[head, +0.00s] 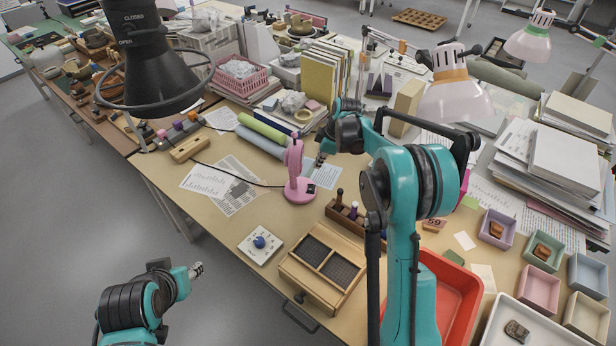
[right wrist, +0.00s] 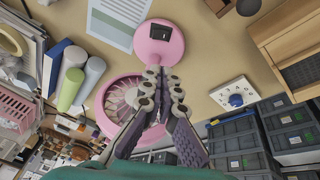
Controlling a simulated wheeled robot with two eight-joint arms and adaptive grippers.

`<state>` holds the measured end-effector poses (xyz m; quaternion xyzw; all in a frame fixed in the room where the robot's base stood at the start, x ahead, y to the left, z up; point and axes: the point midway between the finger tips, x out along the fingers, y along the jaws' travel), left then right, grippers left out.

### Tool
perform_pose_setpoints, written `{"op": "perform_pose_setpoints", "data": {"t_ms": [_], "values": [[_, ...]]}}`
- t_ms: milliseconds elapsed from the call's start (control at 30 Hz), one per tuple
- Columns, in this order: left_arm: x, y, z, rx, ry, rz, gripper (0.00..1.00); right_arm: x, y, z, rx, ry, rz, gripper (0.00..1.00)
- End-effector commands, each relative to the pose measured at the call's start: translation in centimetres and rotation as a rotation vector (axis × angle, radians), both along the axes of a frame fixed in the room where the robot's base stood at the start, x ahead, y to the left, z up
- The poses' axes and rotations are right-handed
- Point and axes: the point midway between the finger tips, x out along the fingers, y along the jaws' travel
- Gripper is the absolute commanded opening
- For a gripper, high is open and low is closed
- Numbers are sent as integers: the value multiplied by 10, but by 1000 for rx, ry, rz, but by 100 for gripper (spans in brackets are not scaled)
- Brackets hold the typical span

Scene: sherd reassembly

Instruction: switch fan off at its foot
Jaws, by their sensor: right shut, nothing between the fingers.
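The pink fan (head: 293,158) stands upright on the table in the head view, its round foot (head: 300,192) on the tabletop. In the right wrist view the foot (right wrist: 160,52) shows a black switch (right wrist: 159,32) on a dark plate, and the caged fan head (right wrist: 122,100) is below it. My right gripper (head: 319,160) is beside the fan in the head view. In the right wrist view its fingers (right wrist: 161,72) are shut and empty, pointing at the foot, short of the switch; contact cannot be told. My left gripper (head: 197,269) is small, low at left, away from the fan.
A white plate with a blue knob (head: 260,243) and a wooden box with dark mesh (head: 325,262) lie in front of the fan. Paper sheets (head: 230,183) and rolled tubes (head: 262,128) are left and behind. A red tray (head: 455,290) is at right.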

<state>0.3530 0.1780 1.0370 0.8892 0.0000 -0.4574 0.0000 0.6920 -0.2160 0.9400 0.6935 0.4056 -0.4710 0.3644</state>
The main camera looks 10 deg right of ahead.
Motion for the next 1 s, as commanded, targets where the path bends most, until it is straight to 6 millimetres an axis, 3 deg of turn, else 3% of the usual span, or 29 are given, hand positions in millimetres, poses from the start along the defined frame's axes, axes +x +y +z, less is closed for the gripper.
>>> {"op": "perform_pose_setpoints", "data": {"t_ms": [267, 800, 1000], "values": [[0, 0, -3, 0, 0, 0, 40, 1, 2, -7, 0, 0, 0, 0], [0, 0, -40, 0, 0, 0, 40, 26, 21, -106, -1, 0, -1, 0], [0, 0, -49, 0, 0, 0, 40, 34, 18, -127, 0, 0, -2, 0]]}}
